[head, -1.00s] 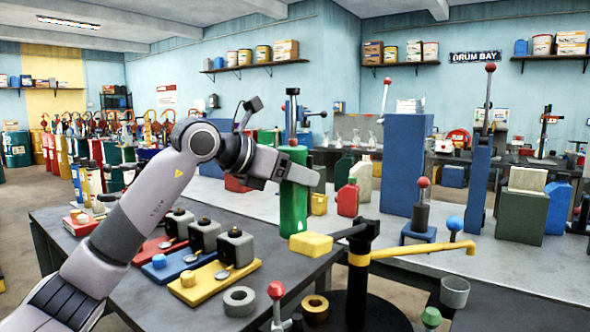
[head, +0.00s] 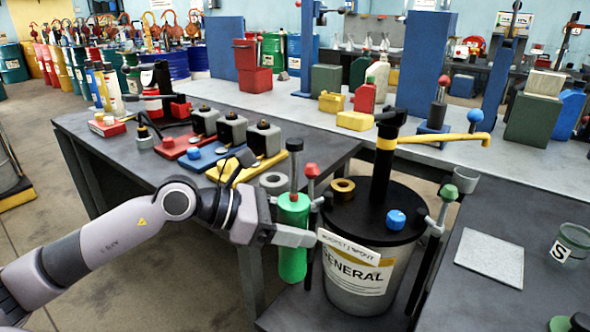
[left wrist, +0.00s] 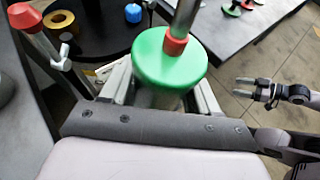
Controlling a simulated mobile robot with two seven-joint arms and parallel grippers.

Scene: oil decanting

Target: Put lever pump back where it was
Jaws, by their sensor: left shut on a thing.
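The pump in my grip is a green cylinder (head: 293,250) with a red collar, a metal rod and a dark knob on top. It looks upright, in front of the rack table's near edge and left of the grey GENERAL bucket (head: 360,295). My left gripper (head: 297,237) is shut around its body. In the left wrist view its green top (left wrist: 168,58) and red collar show between the fingers. Whether its base touches anything is unclear. A black pump with a yellow spout (head: 440,139) stands on the bucket's black lid. My right gripper (left wrist: 246,90) appears open and empty.
The dark table (head: 90,128) holds red, blue and yellow plates with grey blocks. Red-balled (head: 312,170) and green-balled (head: 450,191) clamp levers flank the bucket. A pale pad (head: 489,258) and a glass cup marked S (head: 570,246) sit on the right bench.

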